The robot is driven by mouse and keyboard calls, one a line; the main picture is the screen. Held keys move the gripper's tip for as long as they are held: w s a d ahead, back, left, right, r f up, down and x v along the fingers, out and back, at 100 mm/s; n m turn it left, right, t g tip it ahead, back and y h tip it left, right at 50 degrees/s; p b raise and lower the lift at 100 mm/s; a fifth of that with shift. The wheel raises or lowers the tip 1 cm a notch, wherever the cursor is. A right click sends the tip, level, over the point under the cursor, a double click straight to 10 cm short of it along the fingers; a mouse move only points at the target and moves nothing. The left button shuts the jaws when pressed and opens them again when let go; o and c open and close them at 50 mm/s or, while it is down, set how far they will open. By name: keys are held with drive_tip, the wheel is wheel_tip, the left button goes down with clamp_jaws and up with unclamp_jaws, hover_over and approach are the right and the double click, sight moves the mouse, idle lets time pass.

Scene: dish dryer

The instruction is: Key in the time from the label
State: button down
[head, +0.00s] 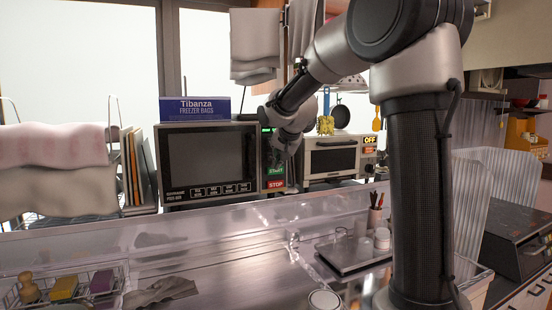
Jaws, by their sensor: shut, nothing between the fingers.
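A microwave (208,155) with a dark door stands on the counter at centre left. Its control panel is on its right side, with a green START button (276,170) and a red STOP button (276,184). A sliver of green-lit display (267,128) shows at the top of the panel, too small to read. My gripper (268,112) is shut and empty in front of the panel's upper part. My wrist hides most of the keypad, and I cannot tell whether the fingertips touch it. I see no readable time label.
A blue-and-white freezer bag box (195,108) sits on the microwave. A toaster oven (330,157) with an OFF sign stands to its right. A clear ledge crosses in front. A tray (352,256) with glasses and a wire basket (70,289) with sponges lie nearer.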

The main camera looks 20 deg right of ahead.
drive_tip(key=shift+w, duration=0.15)
idle(0.7)
drive_tip(key=shift+w, duration=0.3)
drive_tip(key=shift+w, duration=0.8)
idle(0.9)
drive_tip(key=shift+s, duration=1.25)
drive_tip(key=s, duration=0.5)
idle(0.7)
